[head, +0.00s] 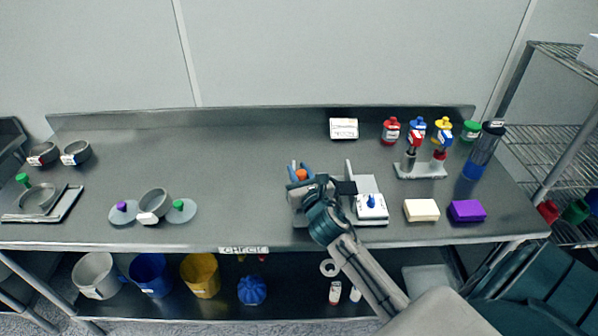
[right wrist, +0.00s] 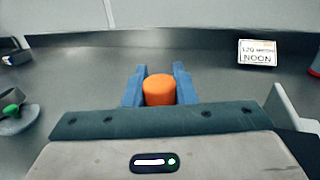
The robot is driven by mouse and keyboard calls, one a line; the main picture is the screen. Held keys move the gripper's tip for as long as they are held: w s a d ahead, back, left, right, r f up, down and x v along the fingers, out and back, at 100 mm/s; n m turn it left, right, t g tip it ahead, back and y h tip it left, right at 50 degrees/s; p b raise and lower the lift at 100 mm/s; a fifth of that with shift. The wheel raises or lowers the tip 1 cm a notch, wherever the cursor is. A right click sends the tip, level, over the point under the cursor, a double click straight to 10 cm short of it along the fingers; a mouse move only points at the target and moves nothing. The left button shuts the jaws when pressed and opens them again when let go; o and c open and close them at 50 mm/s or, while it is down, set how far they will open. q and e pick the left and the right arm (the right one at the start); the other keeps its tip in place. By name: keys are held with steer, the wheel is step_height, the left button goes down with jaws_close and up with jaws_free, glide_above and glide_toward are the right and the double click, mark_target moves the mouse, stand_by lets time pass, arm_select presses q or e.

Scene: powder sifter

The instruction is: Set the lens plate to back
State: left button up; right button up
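A white stand (head: 370,184) with a blue knob (head: 371,202), a thin upright post (head: 349,171) and a dark part (head: 343,187) is just right of my right gripper (head: 300,170). An orange knob (head: 301,174) sits between this gripper's blue fingers. In the right wrist view the fingers (right wrist: 159,80) press both sides of the orange knob (right wrist: 159,90). What lies under the knob is hidden by my gripper and arm. I cannot clearly make out a lens plate; it may be the part below the knob. My left gripper is not in view.
A white card (head: 344,128) stands behind. Right are a bottle rack (head: 420,172), a cream block (head: 421,210) and a purple block (head: 467,211). Left are a grey bowl (head: 155,202) and a tray (head: 70,205). The table's middle left is clear.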

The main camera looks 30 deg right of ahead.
jaws_close()
steer(key=shift+w+d+r+p, duration=0.15)
steer(key=shift+w+d+p, duration=0.1)
steer(key=shift+w+p, duration=0.1)
steer(key=w+d+p, duration=0.2)
steer(key=w+d, duration=0.3)
steer(key=w, duration=0.3)
steer(key=shift+w+p, duration=0.25)
steer(key=shift+p, duration=0.15)
steer(key=shift+d, duration=0.1)
steer(key=shift+o, duration=2.3)
jaws_free()
steer(key=shift+o, duration=1.4)
steer(key=shift+w+f, duration=0.1)
steer(key=shift+f, duration=0.1)
